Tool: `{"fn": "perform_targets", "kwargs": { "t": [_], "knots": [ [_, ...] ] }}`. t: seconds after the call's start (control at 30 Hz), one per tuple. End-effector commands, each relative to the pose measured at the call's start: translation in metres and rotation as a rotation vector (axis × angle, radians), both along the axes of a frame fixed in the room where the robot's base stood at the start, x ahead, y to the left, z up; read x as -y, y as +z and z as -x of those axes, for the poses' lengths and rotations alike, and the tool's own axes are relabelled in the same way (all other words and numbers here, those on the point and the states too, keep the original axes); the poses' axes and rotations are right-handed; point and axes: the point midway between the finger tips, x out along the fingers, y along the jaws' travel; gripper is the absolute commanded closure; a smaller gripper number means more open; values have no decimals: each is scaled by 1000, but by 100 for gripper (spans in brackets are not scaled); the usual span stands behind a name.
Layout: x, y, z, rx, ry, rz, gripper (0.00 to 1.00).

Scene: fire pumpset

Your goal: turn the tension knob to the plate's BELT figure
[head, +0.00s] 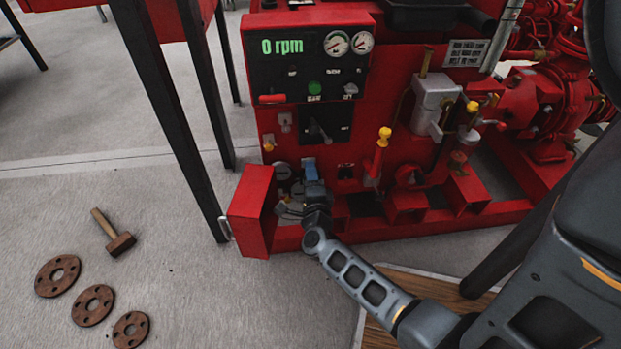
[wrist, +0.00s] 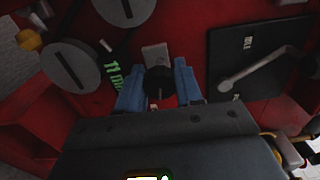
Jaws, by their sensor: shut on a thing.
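The black tension knob (wrist: 158,84) sits on the red machine front, below a small light plate, in the wrist view. My gripper (wrist: 159,75) has its blue fingers on either side of the knob, shut on it. Green display digits beside it look like "11 mm" (wrist: 116,76), partly covered by the left finger. In the head view my gripper (head: 311,170) is low on the pumpset front and hides the knob. A pale printed plate (head: 466,53) is at the upper right; its figures are too small to read.
Two grey slotted discs (wrist: 71,66) lie left of the knob. A black panel with a grey lever (wrist: 250,66) is to the right. A panel (head: 308,48) reads "0 rpm". An open red door (head: 249,210) stands left of my gripper. A mallet (head: 114,233) lies on the floor.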

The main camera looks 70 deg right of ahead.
Motion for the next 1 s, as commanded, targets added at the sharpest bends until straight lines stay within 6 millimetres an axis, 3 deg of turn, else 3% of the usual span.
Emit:
{"fn": "perform_targets", "kwargs": {
  "t": [0.5, 1.0],
  "knots": [
    [0, -2, 1, 299, -1, -126, 95],
    [0, -1, 1, 352, -1, -149, 95]
  ]
}}
